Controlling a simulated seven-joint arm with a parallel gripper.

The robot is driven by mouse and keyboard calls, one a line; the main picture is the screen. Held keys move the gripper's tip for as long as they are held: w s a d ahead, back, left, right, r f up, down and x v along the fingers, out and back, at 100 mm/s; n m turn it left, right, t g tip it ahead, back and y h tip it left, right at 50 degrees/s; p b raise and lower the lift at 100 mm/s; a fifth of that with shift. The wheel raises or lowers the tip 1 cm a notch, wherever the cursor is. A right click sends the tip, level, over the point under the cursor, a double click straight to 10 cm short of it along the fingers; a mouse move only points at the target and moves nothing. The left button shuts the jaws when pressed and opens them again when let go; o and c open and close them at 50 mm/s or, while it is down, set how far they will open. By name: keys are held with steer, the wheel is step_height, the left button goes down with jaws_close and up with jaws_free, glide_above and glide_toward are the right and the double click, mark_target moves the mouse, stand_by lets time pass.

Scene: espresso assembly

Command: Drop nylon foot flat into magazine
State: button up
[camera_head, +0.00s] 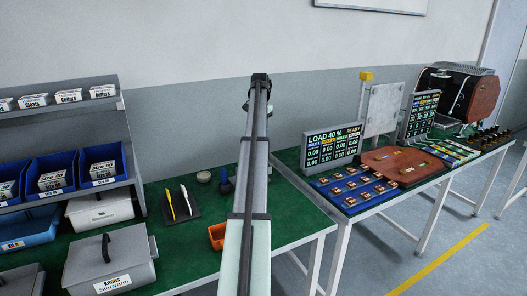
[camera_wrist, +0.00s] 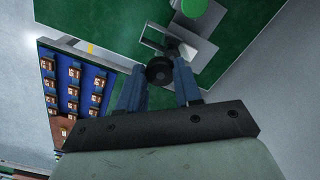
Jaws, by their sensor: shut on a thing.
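In the wrist view my gripper (camera_wrist: 158,76) has its two blue fingers closed on a round black piece with a small centre hole, which looks like the nylon foot (camera_wrist: 158,71). The foot's round face is turned toward the camera. Just beyond it is a grey metal fixture (camera_wrist: 196,50) with a pale frame-like part, on a green surface. It may be the magazine, but I cannot tell for sure. The foot overlaps the fixture's edge in this view; the gap between them cannot be judged. In the head view my arm reaches away from the camera and the foot cannot be made out.
A blue tray with several small parts (camera_head: 353,201) lies on the right bench, beside a display (camera_head: 332,145) and a brown board (camera_head: 402,182). On the left bench are bins (camera_head: 103,172), a grey lidded box (camera_head: 110,262) and an orange bin (camera_head: 217,236).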

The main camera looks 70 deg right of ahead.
steer(key=d, duration=0.1)
steer(key=d+r, duration=0.1)
steer(key=w+d+r, duration=0.1)
steer(key=shift+d, duration=0.3)
stand_by(0.3)
steer(key=shift+f, duration=3.4)
steer(key=shift+f, duration=0.3)
steer(key=o, duration=1.4)
steer(key=shift+r, duration=0.1)
